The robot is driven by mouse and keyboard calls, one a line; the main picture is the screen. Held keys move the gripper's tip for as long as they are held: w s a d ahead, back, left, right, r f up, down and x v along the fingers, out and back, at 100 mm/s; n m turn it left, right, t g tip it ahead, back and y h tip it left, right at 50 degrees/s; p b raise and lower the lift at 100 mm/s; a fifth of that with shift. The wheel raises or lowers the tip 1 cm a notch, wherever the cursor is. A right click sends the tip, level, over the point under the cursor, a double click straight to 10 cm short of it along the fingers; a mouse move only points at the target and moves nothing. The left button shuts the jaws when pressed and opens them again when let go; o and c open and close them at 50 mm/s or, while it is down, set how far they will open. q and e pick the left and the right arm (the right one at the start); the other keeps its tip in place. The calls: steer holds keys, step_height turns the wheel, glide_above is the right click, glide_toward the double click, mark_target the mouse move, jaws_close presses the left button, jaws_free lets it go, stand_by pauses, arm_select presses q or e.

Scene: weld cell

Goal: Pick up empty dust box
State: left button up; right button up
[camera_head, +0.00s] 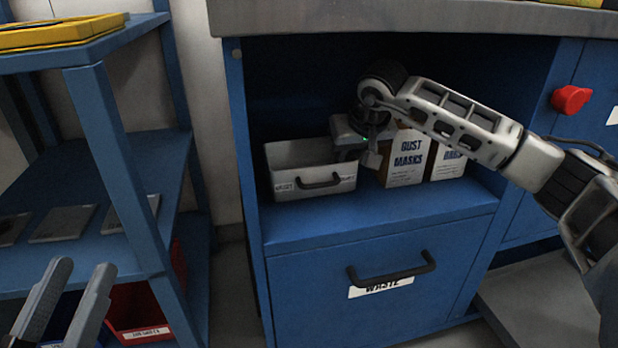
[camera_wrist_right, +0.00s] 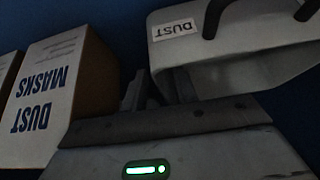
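The dust box (camera_head: 285,160) is a pale open box with a black front handle, standing upright on the blue cabinet's shelf. Its visible interior looks empty; its right rear part is hidden by my right gripper. In the right wrist view the box (camera_wrist_right: 245,75) appears upside down with its DUST label. My right gripper (camera_head: 362,165) is at the box's right side wall. In the wrist view its fingers (camera_wrist_right: 160,88) are apart, around the wall's rim; I cannot tell if they touch it. My left gripper (camera_head: 82,265) is open and empty at lower left, away from the box.
Dust masks cartons (camera_head: 404,170) stand close right of the box. The worktop (camera_head: 400,18) overhangs the shelf. A WASTE drawer (camera_head: 380,300) is below. A blue rack (camera_head: 95,120) with a yellow tray (camera_head: 60,33) stands left. Bare shelf lies in front of the cartons.

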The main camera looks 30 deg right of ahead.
steer(key=shift+f, duration=0.1)
jaws_close()
